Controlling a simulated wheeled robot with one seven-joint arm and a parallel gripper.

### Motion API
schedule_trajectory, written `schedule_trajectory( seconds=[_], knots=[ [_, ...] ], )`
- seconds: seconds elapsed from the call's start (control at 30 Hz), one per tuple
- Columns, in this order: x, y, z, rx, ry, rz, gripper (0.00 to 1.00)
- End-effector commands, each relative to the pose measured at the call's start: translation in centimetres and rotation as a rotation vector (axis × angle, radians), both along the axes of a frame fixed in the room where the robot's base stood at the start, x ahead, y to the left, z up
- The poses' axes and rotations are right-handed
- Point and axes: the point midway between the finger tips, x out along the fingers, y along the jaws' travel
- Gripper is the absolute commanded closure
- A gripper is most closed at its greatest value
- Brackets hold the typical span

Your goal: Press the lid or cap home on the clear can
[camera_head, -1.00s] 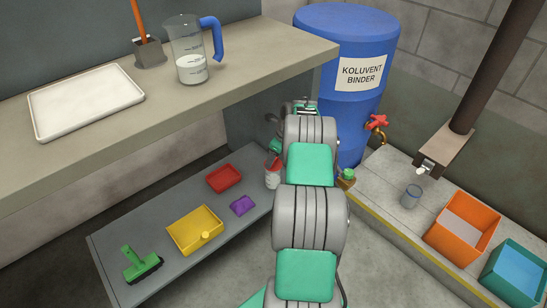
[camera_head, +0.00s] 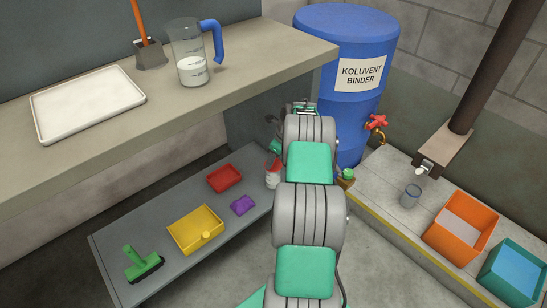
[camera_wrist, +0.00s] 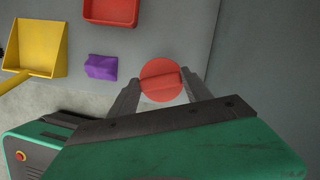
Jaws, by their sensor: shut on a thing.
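A round red lid (camera_wrist: 160,76) with a raised bar across its top sits between the fingertips of my gripper (camera_wrist: 161,86) in the wrist view. The gripper is shut on it. In the head view, a small pale can (camera_head: 272,180) with red at its top stands at the right end of the low grey shelf. My arm partly covers it and most of my gripper. In the wrist view the lid hides whatever is below it, so I cannot tell how it sits on the can.
On the low shelf lie a red tray (camera_head: 224,178), a purple block (camera_head: 242,205), a yellow scoop (camera_head: 196,231) and a green brush (camera_head: 142,264). The counter holds a white tray (camera_head: 88,102) and a jug (camera_head: 190,52). A blue drum (camera_head: 345,120) stands behind my arm.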

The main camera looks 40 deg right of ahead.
Motion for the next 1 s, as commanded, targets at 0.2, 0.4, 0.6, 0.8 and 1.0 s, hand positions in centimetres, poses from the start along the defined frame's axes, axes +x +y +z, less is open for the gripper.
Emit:
schedule_trajectory(
  seconds=[0.2,0.4,0.6,0.8,1.0],
  knots=[
    [0.01,0.0,-0.01,0.0,0.0,0.0,0.81],
    [0.02,0.0,0.01,-0.001,0.0,0.0,0.81],
    [0.02,0.0,0.02,-0.001,0.0,0.0,0.28],
    [0.02,0.0,0.02,-0.001,0.0,0.0,0.17],
    [0.01,-0.01,0.0,0.0,0.0,0.0,0.1]
  ],
)
